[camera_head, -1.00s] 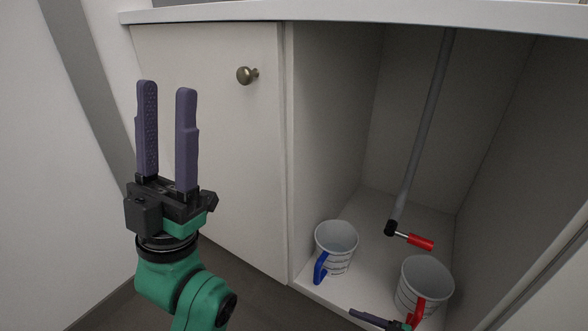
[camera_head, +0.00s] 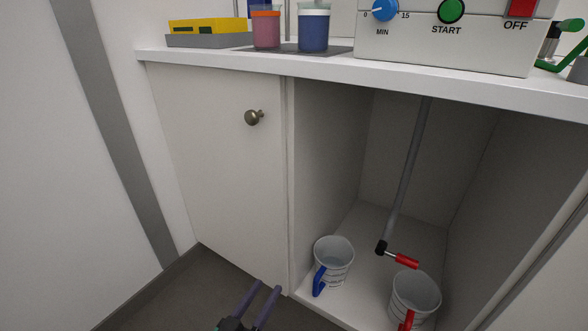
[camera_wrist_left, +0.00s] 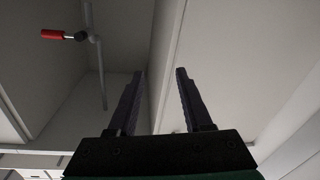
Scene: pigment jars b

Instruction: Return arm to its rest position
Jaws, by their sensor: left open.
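My left gripper (camera_head: 259,301) is at the bottom edge of the head view, below the cabinet door and in front of the open compartment's left side. Its two purple fingers are apart and empty. In the left wrist view the same fingers (camera_wrist_left: 159,75) stand apart with nothing between them, with cabinet panels behind. My right gripper does not show in the head view now.
A jug with a blue handle (camera_head: 333,256) and one with a red handle (camera_head: 415,291) stand in the open cabinet, near a pipe with a red-handled valve (camera_head: 406,261). The counter (camera_head: 330,67) above holds a pink jar (camera_head: 266,30), a blue jar (camera_head: 313,30) and a control box (camera_head: 440,50).

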